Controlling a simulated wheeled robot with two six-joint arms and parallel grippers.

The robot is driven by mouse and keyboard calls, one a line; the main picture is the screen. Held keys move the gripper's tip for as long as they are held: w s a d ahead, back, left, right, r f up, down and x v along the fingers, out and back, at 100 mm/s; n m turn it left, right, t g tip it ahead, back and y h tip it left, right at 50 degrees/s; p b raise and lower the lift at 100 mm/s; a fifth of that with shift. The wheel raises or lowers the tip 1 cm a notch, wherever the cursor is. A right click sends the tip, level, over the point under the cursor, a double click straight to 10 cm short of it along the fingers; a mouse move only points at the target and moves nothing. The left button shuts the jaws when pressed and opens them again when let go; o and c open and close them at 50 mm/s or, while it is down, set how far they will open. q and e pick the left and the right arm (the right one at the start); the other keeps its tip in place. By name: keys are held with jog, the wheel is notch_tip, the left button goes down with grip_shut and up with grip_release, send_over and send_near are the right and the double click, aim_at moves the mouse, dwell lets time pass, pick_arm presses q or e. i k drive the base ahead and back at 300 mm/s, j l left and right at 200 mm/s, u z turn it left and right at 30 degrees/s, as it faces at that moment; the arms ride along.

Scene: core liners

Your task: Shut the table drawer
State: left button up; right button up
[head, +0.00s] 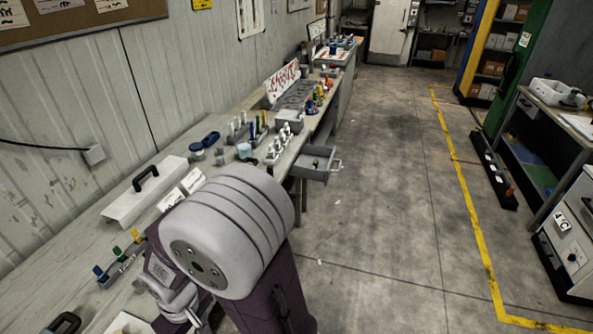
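The table drawer (318,165) is a grey drawer that stands pulled out from the front of the long workbench (60,250). It juts over the floor to the right of the bench. A light handle (337,165) shows on its front. The drawer's inside is partly visible, with something small in it that I cannot make out.
A large pale cylinder on a purple body hides part of the near bench. Racks and bottles crowd the bench top near the drawer, beside a white box (289,120). The grey floor (380,220) right of the drawer is clear. A shelf unit (540,150) stands at right.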

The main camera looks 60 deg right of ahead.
aim_at(309, 161)
jog(key=k+z, duration=0.15)
jog(key=z, duration=0.3)
jog(key=k+l+z, duration=0.1)
jog(key=z, duration=0.3)
jog(key=l+z, duration=0.25)
jog(key=z, duration=0.2)
jog(key=k+l+z, duration=0.15)
jog(key=z, duration=0.3)
jog(key=l+z, duration=0.25)
jog(key=z, duration=0.15)
